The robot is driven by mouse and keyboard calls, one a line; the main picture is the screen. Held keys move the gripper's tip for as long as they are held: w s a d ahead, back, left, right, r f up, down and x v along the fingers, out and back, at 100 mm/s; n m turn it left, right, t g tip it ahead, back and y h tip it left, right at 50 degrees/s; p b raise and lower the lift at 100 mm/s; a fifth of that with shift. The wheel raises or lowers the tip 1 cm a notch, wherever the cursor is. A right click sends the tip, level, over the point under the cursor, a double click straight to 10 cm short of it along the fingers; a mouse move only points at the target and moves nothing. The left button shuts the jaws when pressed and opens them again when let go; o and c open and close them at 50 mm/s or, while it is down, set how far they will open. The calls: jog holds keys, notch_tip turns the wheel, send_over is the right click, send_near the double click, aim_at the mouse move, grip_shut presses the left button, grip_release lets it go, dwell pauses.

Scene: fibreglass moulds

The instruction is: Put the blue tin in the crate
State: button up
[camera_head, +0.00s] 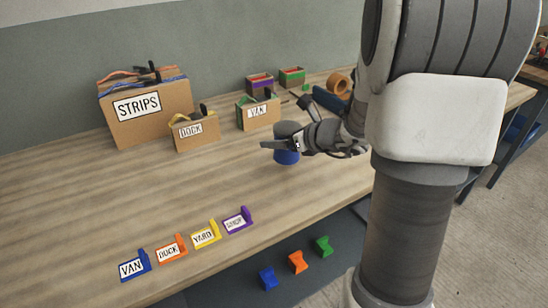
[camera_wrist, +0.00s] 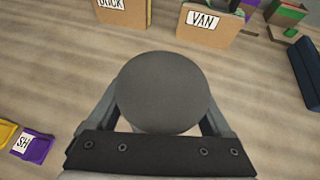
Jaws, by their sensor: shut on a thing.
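My gripper (camera_head: 280,146) is shut on the blue tin (camera_head: 288,157), with a finger across its side. The tin is upright over the middle right of the wooden table; I cannot tell whether it touches the top. In the wrist view the tin's round grey top (camera_wrist: 160,92) fills the space between the fingers. I cannot tell for sure which thing is the crate. A dark blue, long thing (camera_wrist: 305,72) at the right edge of the wrist view is cut off, and my arm partly hides it in the head view.
Cardboard boxes marked STRIPS (camera_head: 140,106), DOCK (camera_head: 192,132) and VAN (camera_head: 258,112) stand at the back. Small coloured label holders (camera_head: 204,235) line the front edge. A tan roll (camera_head: 339,84) lies at the back right. The table's left middle is clear.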

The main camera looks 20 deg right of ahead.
jog(key=shift+x, duration=1.1)
jog(key=shift+a+f, duration=0.2)
jog(key=shift+a, duration=0.05)
jog(key=shift+f+b, duration=0.95)
jog(key=shift+f, duration=0.85)
jog(key=shift+f, duration=0.1)
jog(key=shift+f, duration=0.15)
jog(key=o, duration=1.4)
